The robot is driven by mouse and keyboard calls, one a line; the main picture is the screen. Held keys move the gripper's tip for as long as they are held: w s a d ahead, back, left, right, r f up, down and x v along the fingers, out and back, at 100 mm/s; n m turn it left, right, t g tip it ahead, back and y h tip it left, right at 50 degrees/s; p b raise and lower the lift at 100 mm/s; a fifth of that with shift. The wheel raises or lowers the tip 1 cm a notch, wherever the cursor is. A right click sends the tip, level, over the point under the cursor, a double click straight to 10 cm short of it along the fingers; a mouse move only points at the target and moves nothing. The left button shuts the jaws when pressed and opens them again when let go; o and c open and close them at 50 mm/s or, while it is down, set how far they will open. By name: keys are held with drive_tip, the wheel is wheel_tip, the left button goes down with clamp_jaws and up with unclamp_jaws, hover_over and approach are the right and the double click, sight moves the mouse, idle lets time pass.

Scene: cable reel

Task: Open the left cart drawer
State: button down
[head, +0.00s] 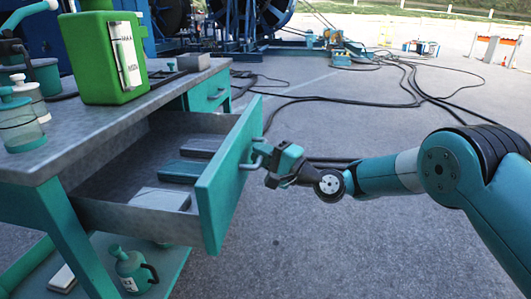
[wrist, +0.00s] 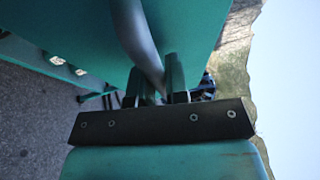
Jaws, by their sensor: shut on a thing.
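The cart drawer (head: 232,175) in the head view stands well out from the cart, with its teal front panel facing right and its inside open to view. A bar handle (head: 252,161) sits on that panel. My gripper (head: 270,158) is at the handle and shut on it. In the wrist view, my gripper's fingers (wrist: 158,82) stand on both sides of the grey curved handle (wrist: 137,40), against the teal drawer front (wrist: 185,25). The exact contact at the fingertips is partly hidden.
Flat items, including a pale block (head: 160,199), lie in the drawer. A green canister (head: 108,55) and jars stand on the cart top (head: 45,155). A second drawer (head: 208,90) farther along looks closed. Black cables (head: 330,100) lie on the ground behind; the ground at right is mostly clear.

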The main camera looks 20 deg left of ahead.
drive_tip(key=shift+s+d, duration=0.1)
idle(0.3)
drive_tip(key=c, duration=1.1)
unclamp_jaws()
drive_tip(key=shift+c, duration=0.2)
drive_tip(key=shift+d, duration=0.1)
drive_tip(key=b+v, duration=1.7)
